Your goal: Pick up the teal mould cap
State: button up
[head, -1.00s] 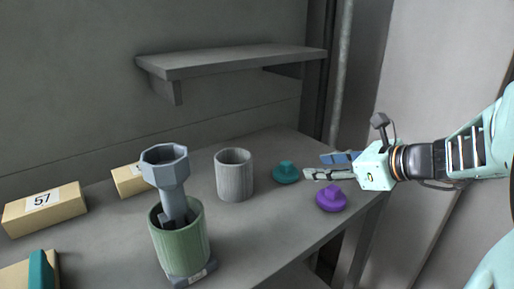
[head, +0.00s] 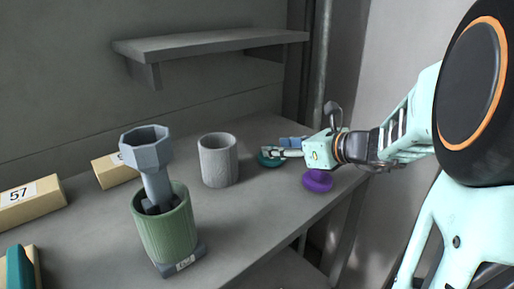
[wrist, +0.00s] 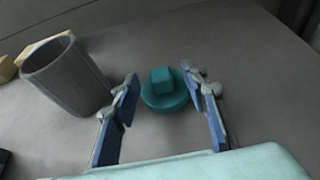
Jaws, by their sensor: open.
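The teal mould cap (wrist: 165,94) is a round disc with a square knob, lying on the bench. In the head view the cap (head: 268,160) is partly hidden behind my gripper (head: 283,149). In the wrist view my gripper (wrist: 166,92) is open and its two blue-padded fingers stand on either side of the cap. The right finger is close to the cap's edge, and I cannot tell whether it touches. A gap shows between the left finger and the cap.
A grey ribbed cup (head: 218,161) stands just left of the cap. A purple cap (head: 318,181) lies in front of my gripper. A green cup (head: 165,229) holds a grey hexagonal-headed tool (head: 147,160). A box marked 57 (head: 30,202) sits at the left. A shelf (head: 210,42) hangs above the bench.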

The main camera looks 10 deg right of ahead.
jog(key=shift+x, duration=0.95)
grip_shut()
jog(key=shift+r, duration=0.2)
